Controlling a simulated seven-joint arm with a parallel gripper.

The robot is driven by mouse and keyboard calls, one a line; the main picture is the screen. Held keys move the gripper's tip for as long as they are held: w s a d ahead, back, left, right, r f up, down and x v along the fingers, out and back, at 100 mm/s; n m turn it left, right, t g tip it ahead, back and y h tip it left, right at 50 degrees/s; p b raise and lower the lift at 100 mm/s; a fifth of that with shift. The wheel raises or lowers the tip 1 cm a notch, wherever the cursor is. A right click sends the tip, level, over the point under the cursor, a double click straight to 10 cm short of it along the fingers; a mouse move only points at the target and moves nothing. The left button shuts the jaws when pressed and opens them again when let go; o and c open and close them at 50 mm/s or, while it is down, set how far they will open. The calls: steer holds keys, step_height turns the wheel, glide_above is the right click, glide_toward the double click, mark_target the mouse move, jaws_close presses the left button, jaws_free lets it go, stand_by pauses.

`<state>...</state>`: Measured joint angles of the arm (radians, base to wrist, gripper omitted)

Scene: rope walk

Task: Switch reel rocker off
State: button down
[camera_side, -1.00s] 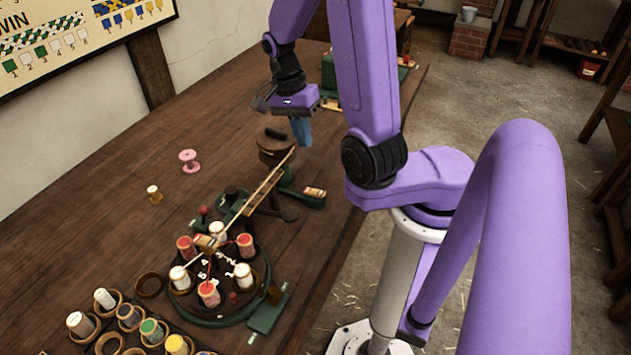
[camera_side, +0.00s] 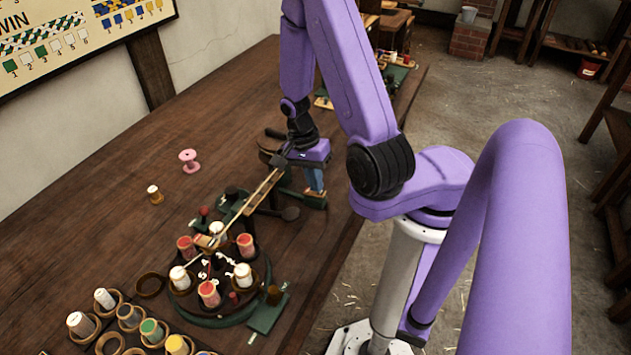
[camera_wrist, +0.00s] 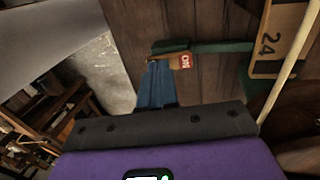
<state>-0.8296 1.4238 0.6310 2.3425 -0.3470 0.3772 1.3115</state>
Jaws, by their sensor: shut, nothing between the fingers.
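The reel rocker (camera_wrist: 185,61) is a small wooden piece with a red, lettered end, set on a green base (camera_wrist: 215,47). In the side view the rocker (camera_side: 315,193) is at the right of the reel machine, mostly hidden by my fingers. My gripper (camera_side: 315,186) is shut and empty, its blue fingers pointing down onto the rocker. In the wrist view my gripper (camera_wrist: 158,66) has its tips at the rocker's left end, away from the red label. I cannot tell whether they touch it.
A wooden rod (camera_side: 250,198) slopes across the machine just left of my gripper. A round green carousel (camera_side: 215,318) with several red and white bobbins stands in front. A pink spool (camera_side: 189,160) lies farther left. The table's right edge is close to the rocker.

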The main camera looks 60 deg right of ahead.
steer(key=shift+f, duration=0.3)
steer(key=shift+s, duration=0.15)
steer(key=shift+s+f+t, duration=0.35)
steer(key=shift+f+t, duration=0.05)
steer(key=shift+t, duration=0.3)
steer(key=shift+w, duration=0.2)
